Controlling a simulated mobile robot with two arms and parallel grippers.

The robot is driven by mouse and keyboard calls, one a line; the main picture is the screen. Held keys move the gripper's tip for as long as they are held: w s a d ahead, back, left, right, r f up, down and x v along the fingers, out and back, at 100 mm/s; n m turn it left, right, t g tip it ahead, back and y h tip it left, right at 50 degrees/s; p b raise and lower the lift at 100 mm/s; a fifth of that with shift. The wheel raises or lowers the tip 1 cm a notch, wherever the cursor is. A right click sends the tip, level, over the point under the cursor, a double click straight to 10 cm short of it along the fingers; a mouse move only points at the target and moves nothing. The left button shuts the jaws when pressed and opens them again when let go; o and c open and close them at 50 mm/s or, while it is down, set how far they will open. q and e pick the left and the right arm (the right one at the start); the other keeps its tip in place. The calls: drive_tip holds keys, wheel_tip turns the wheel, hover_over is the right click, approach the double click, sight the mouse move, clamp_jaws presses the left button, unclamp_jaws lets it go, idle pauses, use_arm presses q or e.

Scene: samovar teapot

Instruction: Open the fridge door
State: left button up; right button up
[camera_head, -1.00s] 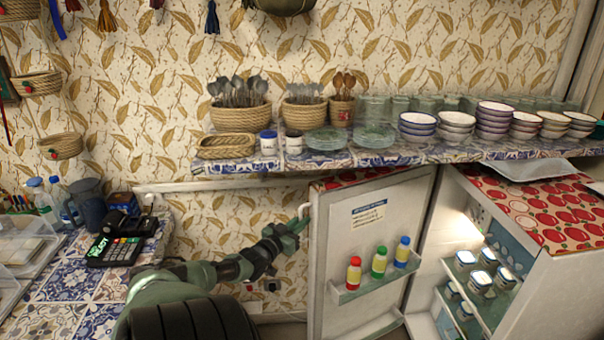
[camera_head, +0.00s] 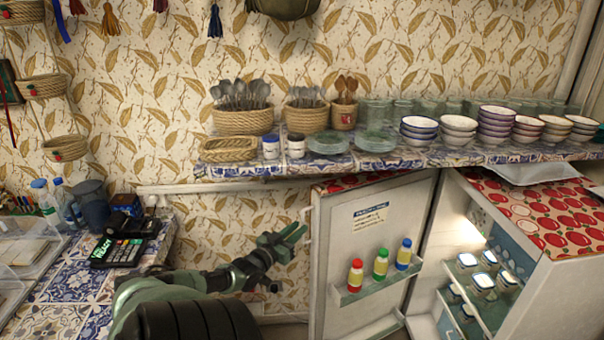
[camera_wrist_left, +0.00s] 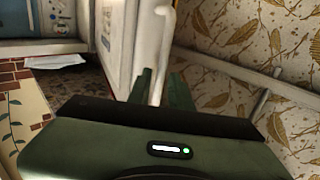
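The white fridge (camera_head: 545,245) stands at the right with its red apple-patterned top. Its door (camera_head: 350,255) is swung wide open to the left, showing its inner face with a shelf of small bottles. The white door handle (camera_head: 306,214) is on the door's left edge. My left gripper (camera_head: 298,234) is open, just left of and below the handle, and looks clear of it. In the left wrist view, the handle (camera_wrist_left: 161,40) runs down behind or between the two parted green fingers (camera_wrist_left: 162,88); contact cannot be told. My right gripper is not in view.
A tiled shelf (camera_head: 370,163) with bowls, glasses and baskets runs above the door. A tiled counter (camera_head: 60,290) with a card terminal (camera_head: 120,250) and bottles is at the left. Small jars (camera_head: 485,270) stand inside the fridge. Wall space lies left of the door.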

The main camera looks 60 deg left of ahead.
use_arm(q)
drive_tip(key=v, duration=0.4)
drive_tip(key=shift+s+d, duration=0.1)
drive_tip(key=shift+s, duration=0.1)
idle(0.3)
drive_tip(key=s+d+f+m+g+h, duration=0.1)
drive_tip(key=s+d+f+g, duration=0.3)
drive_tip(key=f, duration=0.6)
drive_tip(key=s+d+f+g+h, duration=0.1)
drive_tip(key=s+d+f, duration=0.5)
drive_tip(key=f, duration=0.4)
drive_tip(key=s+d+f+m+g+h, duration=0.1)
drive_tip(key=s+d+f+g+h, duration=0.15)
drive_tip(key=d+f, duration=0.6)
drive_tip(key=s+d+f+m+g+h, duration=0.1)
drive_tip(key=s+d+f+m+g, duration=0.1)
drive_tip(key=s+d+f, duration=0.3)
drive_tip(key=s+d+f+m+g+h, duration=0.1)
drive_tip(key=s+d+f+g, duration=0.2)
drive_tip(key=d, duration=1.1)
drive_tip(key=s+d+f+m+g+h, duration=0.1)
drive_tip(key=s+d+f+m+g, duration=0.1)
drive_tip(key=s+d+f, duration=0.6)
wheel_tip(320, 180, down, 2)
drive_tip(key=shift+s+d+f+m+g, duration=0.3)
drive_tip(key=shift+d+g, duration=0.15)
drive_tip(key=shift+d, duration=0.6)
drive_tip(key=shift+r, duration=0.1)
